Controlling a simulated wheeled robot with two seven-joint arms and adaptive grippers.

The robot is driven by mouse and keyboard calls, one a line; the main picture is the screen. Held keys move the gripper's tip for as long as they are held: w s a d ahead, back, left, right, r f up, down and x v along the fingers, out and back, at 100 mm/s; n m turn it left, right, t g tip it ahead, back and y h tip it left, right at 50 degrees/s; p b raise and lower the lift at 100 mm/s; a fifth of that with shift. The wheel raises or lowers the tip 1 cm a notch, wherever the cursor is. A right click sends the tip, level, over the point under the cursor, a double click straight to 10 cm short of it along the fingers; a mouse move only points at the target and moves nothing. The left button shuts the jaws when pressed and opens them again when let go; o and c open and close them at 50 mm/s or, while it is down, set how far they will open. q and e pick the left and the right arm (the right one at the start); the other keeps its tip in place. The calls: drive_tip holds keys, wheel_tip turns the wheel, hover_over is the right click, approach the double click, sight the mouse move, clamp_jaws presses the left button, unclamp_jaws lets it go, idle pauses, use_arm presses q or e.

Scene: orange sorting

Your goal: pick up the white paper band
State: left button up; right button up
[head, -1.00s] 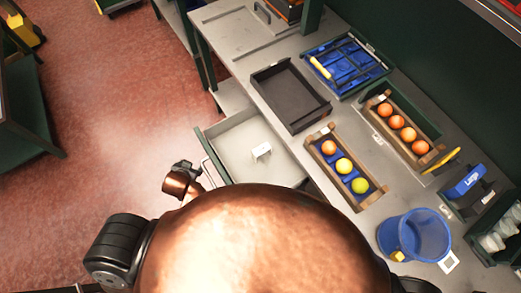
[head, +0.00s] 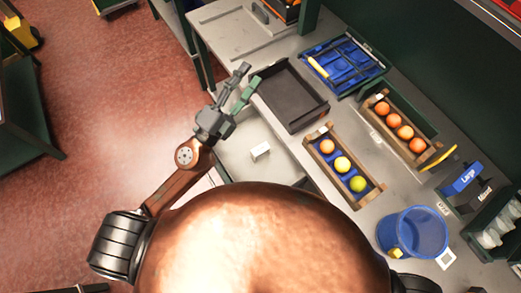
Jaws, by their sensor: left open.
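The white paper band (head: 260,151) is a small white piece lying in the open pale drawer (head: 240,172) below the table front. My left gripper (head: 246,88) is open and empty, with its two fingers apart. It is above the drawer's back left side, near the black tray, up and left of the band in the picture. My right gripper is not in view. My own large copper-coloured body part covers the lower middle of the view and hides the drawer's near side.
An empty black tray (head: 300,114) stands on the table behind the drawer. A wooden rack (head: 326,172) with one orange and two yellow-green fruits is to the right. A blue bin (head: 414,236) stands farther right. A blue divided tray (head: 352,52) lies behind.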

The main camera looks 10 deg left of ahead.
use_arm(q)
drive_tip(key=s+d+m+g+h, duration=0.4)
drive_tip(key=d+m+g+h, duration=0.15)
drive_tip(key=d+m, duration=0.3)
drive_tip(key=s+d+f+m+g+h, duration=0.2)
drive_tip(key=s+d+f+m+g, duration=0.15)
drive_tip(key=d+m+g, duration=0.2)
drive_tip(key=m+g+y, duration=0.5)
drive_tip(key=m+y, duration=0.5)
drive_tip(key=y, duration=0.3)
approach(260, 149)
drive_tip(key=x, duration=0.2)
drive_tip(key=shift+w+d+f, duration=0.1)
drive_tip(key=shift+d+f, duration=0.15)
drive_tip(key=shift+d, duration=0.15)
drive_tip(key=shift+y, duration=0.25)
drive_tip(key=x, duration=0.6)
drive_tip(key=shift+w+f, duration=0.2)
drive_tip(key=shift+f, duration=0.15)
drive_tip(key=shift+w+d+f, duration=0.15)
drive_tip(key=shift+d+f, duration=0.05)
drive_tip(key=shift+f, duration=0.15)
